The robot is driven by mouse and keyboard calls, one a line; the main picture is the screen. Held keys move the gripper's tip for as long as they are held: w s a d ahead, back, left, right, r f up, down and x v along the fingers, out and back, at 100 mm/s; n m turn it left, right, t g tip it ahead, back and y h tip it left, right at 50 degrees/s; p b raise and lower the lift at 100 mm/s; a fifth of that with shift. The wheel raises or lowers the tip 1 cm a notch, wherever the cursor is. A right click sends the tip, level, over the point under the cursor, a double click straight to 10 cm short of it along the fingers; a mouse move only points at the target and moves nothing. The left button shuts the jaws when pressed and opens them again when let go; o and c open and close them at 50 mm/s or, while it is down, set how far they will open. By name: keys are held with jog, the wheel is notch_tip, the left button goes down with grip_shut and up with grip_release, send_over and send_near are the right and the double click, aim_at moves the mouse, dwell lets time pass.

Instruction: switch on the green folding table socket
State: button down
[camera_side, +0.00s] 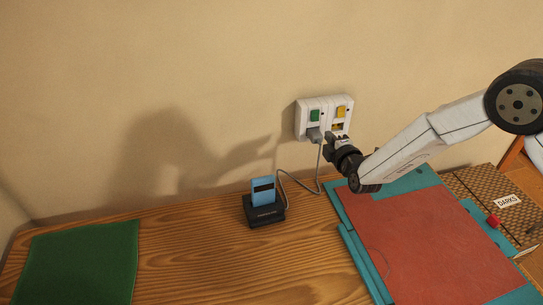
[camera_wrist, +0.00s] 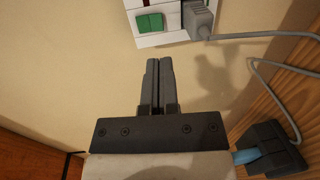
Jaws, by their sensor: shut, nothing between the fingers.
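A white double socket plate (camera_side: 301,121) is on the wall, with a green switch (camera_side: 315,115) at left and a yellow switch (camera_side: 341,112) at right. A grey plug (camera_side: 314,135) sits below the green switch. In the wrist view the green switch (camera_wrist: 149,23) and the plug (camera_wrist: 198,20) show at the top; I cannot tell the switch's on/off position. My gripper (camera_side: 329,137) is in front of the plate's lower right part in the side view. In the wrist view its fingers (camera_wrist: 159,63) are together, empty, and apart from the green switch.
A grey cable (camera_side: 319,170) runs from the plug to a black dock (camera_side: 264,215) holding a blue device (camera_side: 263,190). A green cloth (camera_side: 80,262) lies at left. A red-topped teal board (camera_side: 425,240) lies below my arm, near a woven "DARKS" basket (camera_side: 480,185).

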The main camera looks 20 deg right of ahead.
aim_at(316, 120)
jog(key=shift+w+f, duration=0.15)
jog(key=shift+w, duration=1.15)
jog(key=shift+w+f, duration=0.2)
jog(key=shift+w, duration=1.1)
jog(key=shift+w+f, duration=0.15)
jog(key=shift+w, duration=1.15)
jog(key=shift+w, duration=0.15)
jog(key=s+f, duration=0.2)
jog(key=s, duration=1.2)
jog(key=shift+d+r, duration=0.1)
jog(key=shift+r, duration=0.05)
